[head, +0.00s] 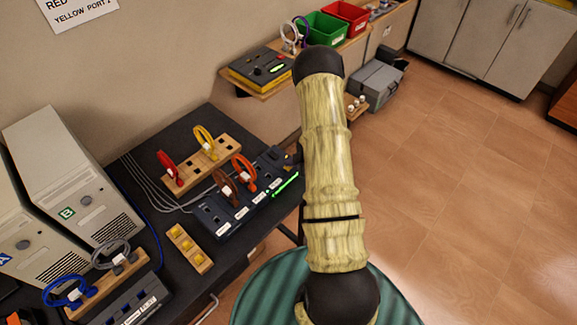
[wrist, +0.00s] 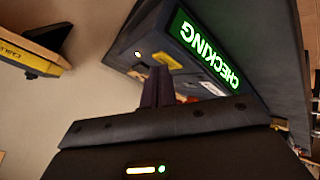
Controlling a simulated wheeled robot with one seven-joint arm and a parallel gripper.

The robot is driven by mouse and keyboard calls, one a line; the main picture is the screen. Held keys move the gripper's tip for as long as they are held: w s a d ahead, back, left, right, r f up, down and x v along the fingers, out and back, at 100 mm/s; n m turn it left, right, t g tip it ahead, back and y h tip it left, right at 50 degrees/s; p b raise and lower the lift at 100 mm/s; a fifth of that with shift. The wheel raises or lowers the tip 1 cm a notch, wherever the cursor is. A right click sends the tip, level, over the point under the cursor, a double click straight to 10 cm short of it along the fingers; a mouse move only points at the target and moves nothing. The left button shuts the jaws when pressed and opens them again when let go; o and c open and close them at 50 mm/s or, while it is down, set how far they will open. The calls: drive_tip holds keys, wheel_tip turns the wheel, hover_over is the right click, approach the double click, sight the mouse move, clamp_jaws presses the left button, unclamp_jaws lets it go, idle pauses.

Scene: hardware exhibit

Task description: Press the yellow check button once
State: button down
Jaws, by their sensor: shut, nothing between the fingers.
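In the wrist view, the yellow check button (wrist: 168,60) shows as a yellow patch on a dark unit, just beyond my fingertips. My gripper (wrist: 158,72) is shut and empty, its dark fingers pointing at the button. I cannot tell whether the tips touch it. The unit's display (wrist: 208,50) glows green and reads "CHECKING", upside down.
A wooden rack (head: 225,150) with red and yellow cables stands behind the unit. A wooden block with yellow pieces (head: 190,248) lies in front. Computer towers (head: 75,175) stand at left. A shelf (head: 262,92) holds a yellow-black device. The floor at right is clear.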

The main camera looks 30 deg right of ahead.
idle(0.4)
drive_tip(key=shift+r+p, duration=0.6)
drive_tip(key=shift+r, duration=0.2)
drive_tip(key=shift+r+p, duration=1.9)
drive_tip(key=shift+r, duration=0.6)
